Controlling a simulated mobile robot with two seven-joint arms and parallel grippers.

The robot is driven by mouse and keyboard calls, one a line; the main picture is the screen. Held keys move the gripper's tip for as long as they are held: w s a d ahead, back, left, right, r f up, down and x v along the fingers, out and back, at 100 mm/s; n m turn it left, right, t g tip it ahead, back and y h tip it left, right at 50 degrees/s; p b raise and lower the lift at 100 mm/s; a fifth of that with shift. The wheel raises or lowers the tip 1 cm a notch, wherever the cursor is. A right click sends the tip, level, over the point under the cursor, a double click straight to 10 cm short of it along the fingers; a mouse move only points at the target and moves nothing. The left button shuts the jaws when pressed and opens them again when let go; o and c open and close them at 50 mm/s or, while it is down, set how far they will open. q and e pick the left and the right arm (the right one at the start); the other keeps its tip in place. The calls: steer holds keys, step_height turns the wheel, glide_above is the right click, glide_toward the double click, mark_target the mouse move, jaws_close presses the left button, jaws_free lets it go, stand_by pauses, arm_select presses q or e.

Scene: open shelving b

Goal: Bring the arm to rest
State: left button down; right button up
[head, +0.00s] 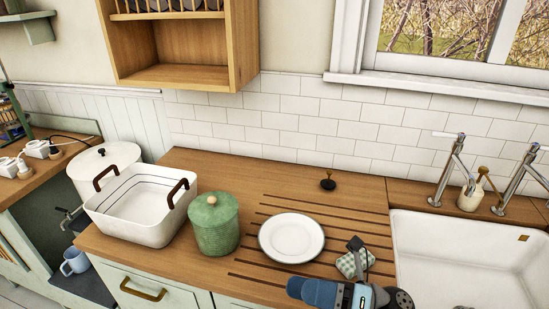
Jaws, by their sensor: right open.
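My right arm comes in from the bottom edge, and its gripper (358,262) is over the wooden counter (262,279), just right of a white plate (291,238). The right gripper is open. My left gripper is not in view.
A white sink (470,262) with taps is at the right. A green lidded canister (214,225) and a white tub (150,226) with brown handles stand left of the plate. A small dark stopper (328,183) is at the back. A wooden wall cabinet (180,76) hangs above.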

steer(key=w+d+f+m+t+h+p, duration=0.1)
steer(key=d+f+m+t+h, duration=0.3)
steer(key=m, duration=0.5)
steer(key=w+d+f+m+t+h+p, duration=0.1)
steer(key=d+f+m+t+h, duration=0.1)
steer(key=m+t+h, duration=0.5)
steer(key=w+d+f+m+t+h+p, duration=0.1)
steer(key=d+f+m+t, duration=0.3)
steer(key=m, duration=0.7)
steer(key=s+d+f+m+g+h, duration=0.2)
steer(key=s+f+m+g+h, duration=0.1)
steer(key=s+f+m, duration=0.2)
steer(key=s+d+f+m+g+h+p, duration=0.1)
steer(key=s+d+f+m+g+h, duration=0.1)
steer(key=s+f+m, duration=0.3)
step_height(320, 180, down, 5)
steer(key=shift+s+d+r+m+g+h, duration=0.1)
steer(key=shift+s+d+m+g+h, duration=0.15)
steer(key=shift+m+g+h, duration=0.4)
